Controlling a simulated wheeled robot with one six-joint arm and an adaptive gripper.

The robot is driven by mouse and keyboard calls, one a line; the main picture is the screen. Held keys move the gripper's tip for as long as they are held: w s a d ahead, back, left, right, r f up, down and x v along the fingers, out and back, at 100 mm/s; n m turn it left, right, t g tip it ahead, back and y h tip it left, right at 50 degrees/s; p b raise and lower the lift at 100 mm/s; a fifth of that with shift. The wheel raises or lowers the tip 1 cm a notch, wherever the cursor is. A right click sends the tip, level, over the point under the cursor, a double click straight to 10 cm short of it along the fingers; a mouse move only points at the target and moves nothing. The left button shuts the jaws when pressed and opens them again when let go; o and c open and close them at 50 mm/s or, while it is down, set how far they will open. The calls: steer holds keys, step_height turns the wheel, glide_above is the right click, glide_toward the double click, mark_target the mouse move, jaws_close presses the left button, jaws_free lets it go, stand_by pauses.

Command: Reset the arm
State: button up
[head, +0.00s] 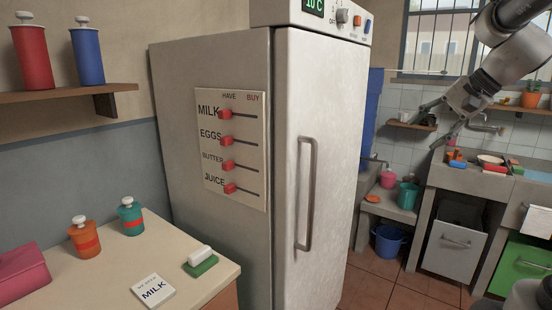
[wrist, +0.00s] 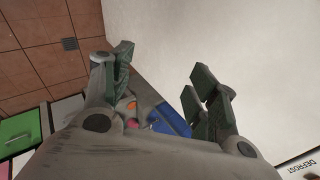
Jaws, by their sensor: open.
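My gripper (head: 428,122) is raised at the upper right of the head view, in front of the sink area and to the right of the fridge (head: 325,120). In the wrist view my gripper (wrist: 157,95) shows two dark-padded fingers spread well apart with nothing between them. The white fridge side (wrist: 230,40) fills the right of the wrist view. My gripper appears apart from the fridge and touches nothing that I can see.
The fridge carries a slider board (head: 233,150) and a long door handle (head: 307,195). A counter (head: 115,265) at lower left holds shakers, a MILK card (head: 153,291) and a green-based block (head: 201,264). A blue bucket (head: 389,241) stands on the tiled floor.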

steer(key=s+a+f+n+h, duration=0.1)
steer(key=s+f+n, duration=0.4)
steer(key=s, duration=0.7)
steer(key=s+f+n+g+h, duration=0.1)
steer(key=s+f+n+h, duration=0.3)
steer(key=s, duration=0.7)
steer(key=shift+s+a+f+n+g, duration=0.3)
steer(key=shift+s+a+f+n, duration=0.1)
steer(key=shift+f, duration=0.1)
